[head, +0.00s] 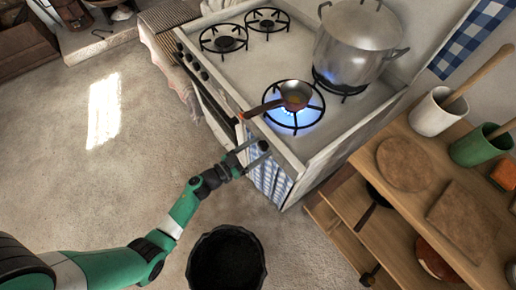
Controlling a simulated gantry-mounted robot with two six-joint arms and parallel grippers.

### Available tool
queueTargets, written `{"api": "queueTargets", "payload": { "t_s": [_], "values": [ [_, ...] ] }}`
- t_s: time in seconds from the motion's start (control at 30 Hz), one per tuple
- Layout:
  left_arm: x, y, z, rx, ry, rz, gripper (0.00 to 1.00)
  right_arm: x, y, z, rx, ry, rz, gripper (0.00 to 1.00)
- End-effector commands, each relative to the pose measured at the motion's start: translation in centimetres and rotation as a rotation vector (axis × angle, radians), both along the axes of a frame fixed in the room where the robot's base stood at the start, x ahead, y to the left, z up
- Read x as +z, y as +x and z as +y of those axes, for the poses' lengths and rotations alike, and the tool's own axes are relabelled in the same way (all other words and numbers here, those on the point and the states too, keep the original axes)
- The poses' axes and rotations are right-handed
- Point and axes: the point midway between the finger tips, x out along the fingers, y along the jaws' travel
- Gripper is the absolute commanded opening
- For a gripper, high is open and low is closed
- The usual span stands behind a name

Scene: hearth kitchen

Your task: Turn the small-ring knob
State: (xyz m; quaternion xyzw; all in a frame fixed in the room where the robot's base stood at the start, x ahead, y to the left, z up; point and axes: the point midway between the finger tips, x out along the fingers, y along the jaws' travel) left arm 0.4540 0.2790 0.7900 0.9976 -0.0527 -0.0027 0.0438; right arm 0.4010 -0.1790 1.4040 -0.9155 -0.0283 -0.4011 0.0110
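The white stove (266,85) stands at the top middle, seen from above. Several dark knobs (195,66) run along the upper-left part of its front edge. A single dark knob (263,146) sits near the front's lower-right corner. Which knob belongs to the small ring I cannot tell. My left gripper (256,151) is at this single knob, its two dark fingers spread apart on either side. Whether the fingers touch the knob is too small to tell. My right gripper is not in view.
A small pan (294,95) sits over a lit blue flame, its handle pointing toward the front edge. A large lidded pot (355,45) stands on the back burner, also over flame. A black bucket (227,262) is on the floor. Wooden shelves (400,195) stand at right.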

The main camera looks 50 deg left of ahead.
Motion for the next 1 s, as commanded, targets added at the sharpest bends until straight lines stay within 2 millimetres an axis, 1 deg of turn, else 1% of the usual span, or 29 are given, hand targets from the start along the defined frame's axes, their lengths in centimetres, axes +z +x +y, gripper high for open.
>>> {"api": "queueTargets", "payload": {
  "t_s": [0.03,0.07,0.1,0.27,0.4,0.77,1.0],
  "values": [
    [0.0,-0.02,0.0,0.0,0.0,0.0,0.67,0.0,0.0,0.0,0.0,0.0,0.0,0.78],
    [0.0,-0.02,0.0,0.0,0.0,0.0,0.62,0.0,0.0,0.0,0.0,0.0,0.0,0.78],
    [0.0,-0.02,0.0,0.0,0.0,0.0,0.55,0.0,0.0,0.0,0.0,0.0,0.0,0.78],
    [0.0,-0.03,0.0,0.0,0.0,0.0,0.26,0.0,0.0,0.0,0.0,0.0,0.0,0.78],
    [0.0,-0.03,0.0,0.0,0.0,0.0,0.01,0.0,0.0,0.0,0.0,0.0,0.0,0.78],
    [0.04,-0.04,0.01,0.0,0.034,-0.005,0.0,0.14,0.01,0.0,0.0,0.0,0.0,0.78],
    [0.13,-0.03,0.0,0.0,0.157,-0.018,0.0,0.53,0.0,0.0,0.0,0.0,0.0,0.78]
  ]
}}
